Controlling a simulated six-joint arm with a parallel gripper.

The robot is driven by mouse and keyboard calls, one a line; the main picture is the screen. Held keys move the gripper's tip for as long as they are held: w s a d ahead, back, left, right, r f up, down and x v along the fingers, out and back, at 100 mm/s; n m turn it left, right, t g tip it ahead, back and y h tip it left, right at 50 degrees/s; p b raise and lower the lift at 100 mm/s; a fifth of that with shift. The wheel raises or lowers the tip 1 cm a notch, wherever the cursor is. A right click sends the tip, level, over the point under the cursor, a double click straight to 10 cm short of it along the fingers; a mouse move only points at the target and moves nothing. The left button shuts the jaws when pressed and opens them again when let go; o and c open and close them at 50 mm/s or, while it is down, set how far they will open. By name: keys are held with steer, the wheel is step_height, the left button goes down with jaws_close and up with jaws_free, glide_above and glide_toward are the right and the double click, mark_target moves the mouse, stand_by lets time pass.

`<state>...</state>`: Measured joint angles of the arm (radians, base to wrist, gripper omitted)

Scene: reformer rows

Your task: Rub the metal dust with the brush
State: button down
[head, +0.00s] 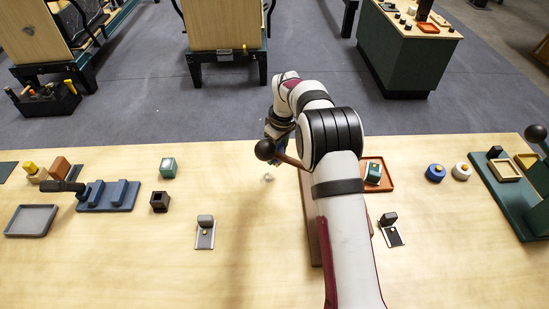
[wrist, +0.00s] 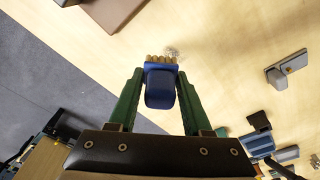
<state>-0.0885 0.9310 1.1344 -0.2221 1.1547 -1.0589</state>
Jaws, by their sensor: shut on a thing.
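My gripper (wrist: 160,88) shows in the wrist view with its green fingers shut on a blue brush (wrist: 160,88). The brush's tan bristles point away from the palm. The metal dust (wrist: 172,52) is a small pale grey speckled patch on the bench, just beyond the bristle tips in that view. I cannot tell whether the bristles touch the bench. In the head view the dust (head: 268,178) lies left of my arm. There my gripper and the brush are mostly hidden behind my arm and a black ball knob.
The black ball knob (head: 265,150) on a wooden rod stands close by my gripper. An orange tray (head: 388,181) is right of my arm. Bench around the dust is bare.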

mark_target(276, 178)
steer(key=shift+f, duration=3.8)
steer(key=shift+a+f, duration=0.15)
steer(key=shift+a, duration=3.1)
steer(key=shift+d, duration=3.15)
steer(key=shift+s+d, duration=0.1)
steer(key=shift+s, duration=0.15)
steer(key=shift+s+a, duration=0.15)
steer(key=shift+a, duration=3.15)
steer(key=shift+d, duration=3.35)
steer(key=shift+r, duration=4.1)
